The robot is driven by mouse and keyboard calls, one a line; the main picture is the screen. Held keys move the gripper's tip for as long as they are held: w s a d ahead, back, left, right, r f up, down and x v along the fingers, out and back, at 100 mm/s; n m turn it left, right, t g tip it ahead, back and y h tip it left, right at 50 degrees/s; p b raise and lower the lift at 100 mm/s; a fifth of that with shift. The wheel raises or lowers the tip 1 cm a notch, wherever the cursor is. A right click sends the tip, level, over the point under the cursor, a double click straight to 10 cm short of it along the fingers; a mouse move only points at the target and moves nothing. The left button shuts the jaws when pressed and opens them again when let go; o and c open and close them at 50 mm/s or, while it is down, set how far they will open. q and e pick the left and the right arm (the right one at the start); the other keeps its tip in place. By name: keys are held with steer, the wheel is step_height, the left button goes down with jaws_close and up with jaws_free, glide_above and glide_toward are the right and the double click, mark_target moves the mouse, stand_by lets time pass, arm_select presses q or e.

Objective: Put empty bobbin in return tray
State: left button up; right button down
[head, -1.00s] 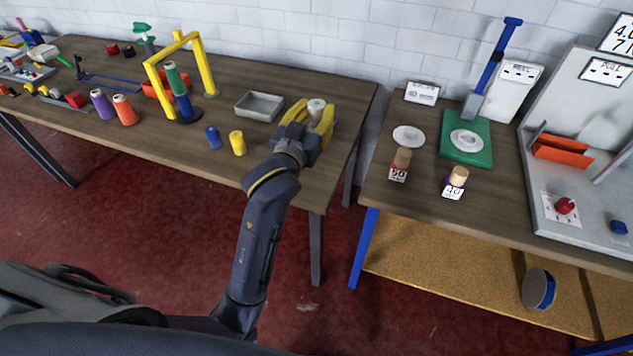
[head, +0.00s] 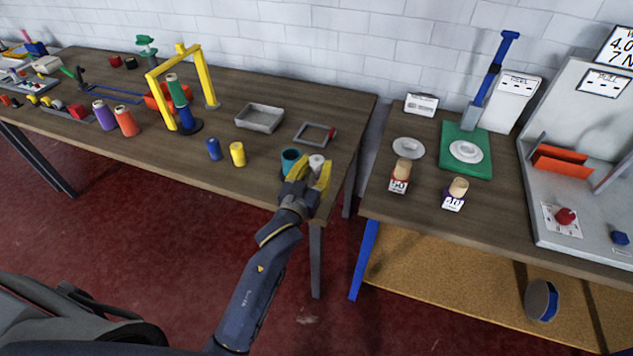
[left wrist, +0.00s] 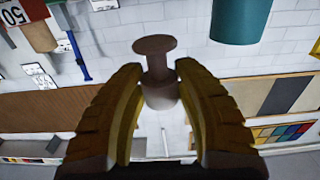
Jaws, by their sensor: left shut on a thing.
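My left gripper (head: 314,178) is shut on a pale, bare bobbin (head: 316,161) near the right end of the left table. In the left wrist view the bobbin (left wrist: 156,72) stands between the yellow fingers, its flanged end showing. A grey, shallow, empty tray (head: 260,118), which looks like the return tray, lies on the table to the left of and behind the gripper. A teal spool (head: 290,159) stands just left of the gripper. My right gripper is not in view.
A grey square frame (head: 301,134) with a red part lies behind the gripper. Yellow (head: 237,154) and blue (head: 213,149) spools stand in front of the tray. A yellow gantry (head: 155,100) stands left of it. A gap separates the two tables.

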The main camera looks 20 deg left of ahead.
arm_select(q)
steer(key=shift+f, duration=3.1)
steer(key=shift+f, duration=0.15)
steer(key=o, duration=0.9)
